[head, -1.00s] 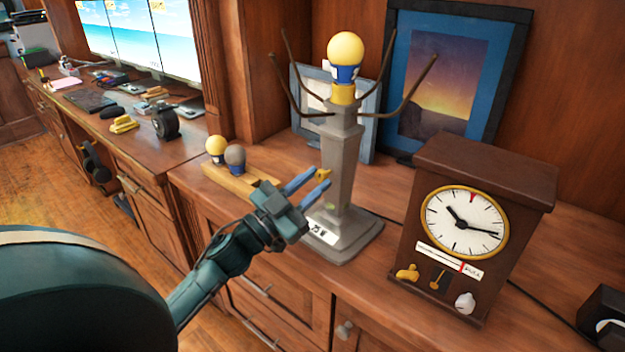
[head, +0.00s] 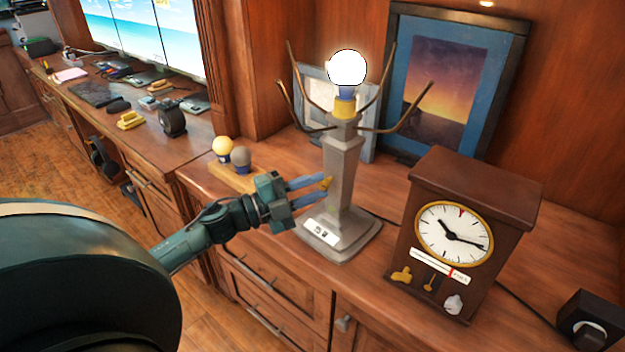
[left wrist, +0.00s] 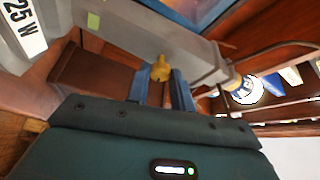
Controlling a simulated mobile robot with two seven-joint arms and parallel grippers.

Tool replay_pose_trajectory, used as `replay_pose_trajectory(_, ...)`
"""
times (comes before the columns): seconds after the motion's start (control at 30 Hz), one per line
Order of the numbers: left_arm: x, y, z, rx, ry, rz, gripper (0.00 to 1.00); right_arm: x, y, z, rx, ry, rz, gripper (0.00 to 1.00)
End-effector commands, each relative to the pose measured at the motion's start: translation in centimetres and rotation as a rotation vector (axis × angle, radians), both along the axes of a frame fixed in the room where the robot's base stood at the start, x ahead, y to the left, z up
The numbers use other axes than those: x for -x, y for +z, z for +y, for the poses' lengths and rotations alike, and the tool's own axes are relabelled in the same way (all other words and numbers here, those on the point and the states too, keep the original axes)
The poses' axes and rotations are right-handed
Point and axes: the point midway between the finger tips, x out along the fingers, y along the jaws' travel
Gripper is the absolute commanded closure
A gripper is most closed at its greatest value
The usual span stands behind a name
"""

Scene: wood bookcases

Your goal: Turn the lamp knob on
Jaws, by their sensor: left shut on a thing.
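The lamp (head: 342,180) is a grey tapered post on a square base, with bare curved arms and a bulb (head: 347,69) on top that glows white. A small yellow knob (left wrist: 160,70) sticks out of the side of the post. My left gripper (head: 325,184) reaches in from the left, and its blue fingers are shut on the knob. In the left wrist view the knob sits between the two fingertips (left wrist: 161,80), partly hidden by them. A "25 W" label (left wrist: 22,28) shows on the lamp base. My right gripper is not in view.
A brown clock (head: 455,235) stands right of the lamp. Two spare bulbs (head: 231,152) sit in a wooden holder (head: 238,180) to the left. Framed pictures (head: 450,85) lean behind. A dark box (head: 592,320) is at the lower right.

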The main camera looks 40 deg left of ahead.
Motion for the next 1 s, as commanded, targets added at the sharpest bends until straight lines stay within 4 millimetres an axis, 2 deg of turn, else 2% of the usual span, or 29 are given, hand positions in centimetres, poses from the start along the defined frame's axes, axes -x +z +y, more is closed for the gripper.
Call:
replay_pose_trajectory(0.03,0.01,0.34,0.05,-0.040,0.000,-0.004,1.00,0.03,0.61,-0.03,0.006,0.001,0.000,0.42)
replay_pose_trajectory(0.2,0.00,0.39,0.06,-0.157,0.000,-0.025,1.00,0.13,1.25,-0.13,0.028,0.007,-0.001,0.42)
replay_pose_trajectory(0.43,0.02,0.35,0.03,-0.261,-0.001,-0.043,1.00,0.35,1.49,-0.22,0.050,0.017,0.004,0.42)
replay_pose_trajectory(1.0,-0.01,0.23,0.05,-0.314,0.001,-0.054,1.00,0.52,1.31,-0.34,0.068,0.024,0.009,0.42)
